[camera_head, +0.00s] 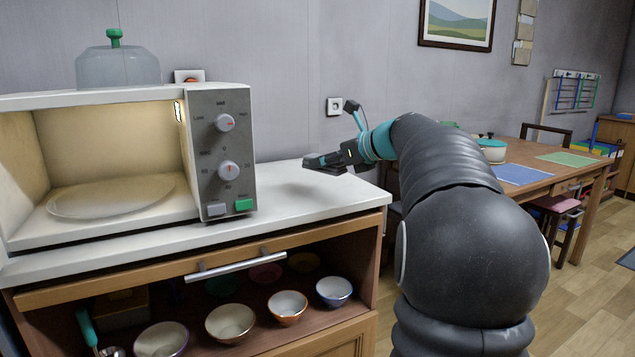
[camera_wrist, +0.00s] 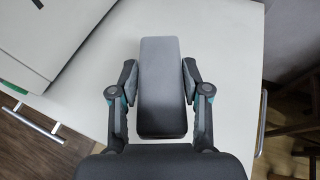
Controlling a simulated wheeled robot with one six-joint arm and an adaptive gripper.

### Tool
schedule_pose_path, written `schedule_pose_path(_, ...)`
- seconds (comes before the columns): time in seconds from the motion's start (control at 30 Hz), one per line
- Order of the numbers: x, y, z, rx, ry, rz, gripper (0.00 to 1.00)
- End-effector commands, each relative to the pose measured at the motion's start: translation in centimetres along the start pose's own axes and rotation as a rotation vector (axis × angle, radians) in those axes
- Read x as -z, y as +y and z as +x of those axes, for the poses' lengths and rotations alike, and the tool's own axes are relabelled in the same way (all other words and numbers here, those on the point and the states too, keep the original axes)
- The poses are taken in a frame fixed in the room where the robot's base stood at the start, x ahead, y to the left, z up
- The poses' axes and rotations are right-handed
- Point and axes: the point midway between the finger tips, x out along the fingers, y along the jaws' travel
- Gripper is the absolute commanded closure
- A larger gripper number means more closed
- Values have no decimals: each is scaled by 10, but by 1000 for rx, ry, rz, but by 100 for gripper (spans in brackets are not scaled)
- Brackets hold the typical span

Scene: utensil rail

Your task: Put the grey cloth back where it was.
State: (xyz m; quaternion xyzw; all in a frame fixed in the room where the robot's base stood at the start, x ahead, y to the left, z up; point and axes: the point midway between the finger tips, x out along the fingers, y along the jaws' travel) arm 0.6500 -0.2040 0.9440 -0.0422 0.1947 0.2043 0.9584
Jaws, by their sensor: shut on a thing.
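My gripper (camera_wrist: 159,72) is shut on a dark grey, flat, oblong thing with rounded edges, which I take to be the folded grey cloth (camera_wrist: 163,108). One finger presses on each long side of it. In the head view my gripper (camera_head: 334,158) is over the right part of the white counter top (camera_head: 290,205), to the right of the microwave. The cloth appears held above the counter, with a soft shadow below. The head view shows it small and dark, partly merged with the fingers.
An open microwave (camera_head: 222,155) stands on the counter's left, with a clear, green-knobbed cover (camera_head: 117,68) on top. Several bowls (camera_head: 230,322) sit on the shelf below. A wall socket (camera_head: 334,106) is behind my gripper. The counter's right part is clear. A wooden table (camera_head: 535,178) stands farther right.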

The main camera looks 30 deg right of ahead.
Motion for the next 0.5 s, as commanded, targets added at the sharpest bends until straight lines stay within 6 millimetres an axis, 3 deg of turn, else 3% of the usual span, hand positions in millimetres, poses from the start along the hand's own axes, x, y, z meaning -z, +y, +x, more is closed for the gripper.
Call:
schedule_pose_path(0.13,2,2,22,-3,0,0,81)
schedule_pose_path(0.33,8,2,30,-2,0,0,81)
schedule_pose_path(0.5,30,2,39,-2,1,2,81)
